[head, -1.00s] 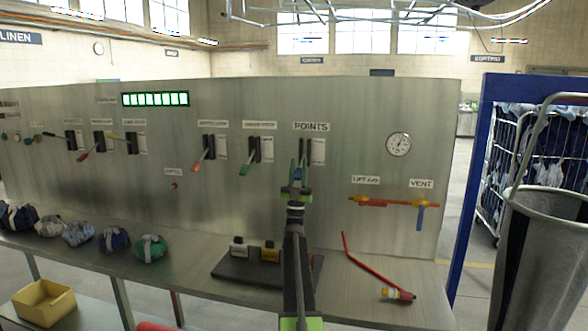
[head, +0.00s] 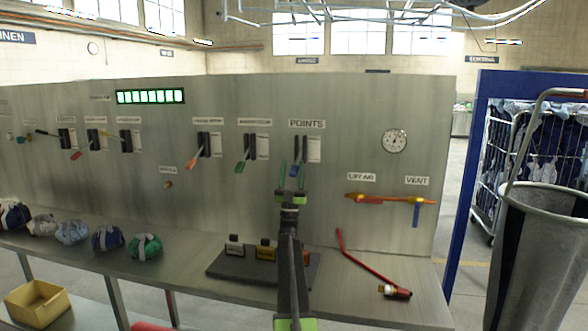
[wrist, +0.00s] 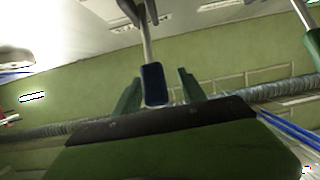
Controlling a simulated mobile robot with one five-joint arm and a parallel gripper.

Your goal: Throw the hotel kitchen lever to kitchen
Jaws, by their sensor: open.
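A lever with a blue handle (head: 294,170) hangs down from the dark slotted plate under the POINTS sign (head: 307,124). The small plate beside it is too small to read, so I cannot tell which lever is the hotel kitchen one. My gripper (head: 291,178) is open in front of this lever, with a green finger on each side of the handle. In the wrist view, the blue handle (wrist: 154,84) on its pale rod shows between the two green fingertips (wrist: 158,90). I cannot tell whether the fingers touch it.
A lever with a green handle (head: 240,166) and one with an orange-red handle (head: 191,164) are to the left. Orange and blue valve handles (head: 415,214) are at right. A dark tray (head: 225,265) with small blocks and a red rod (head: 365,262) lie on the bench below.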

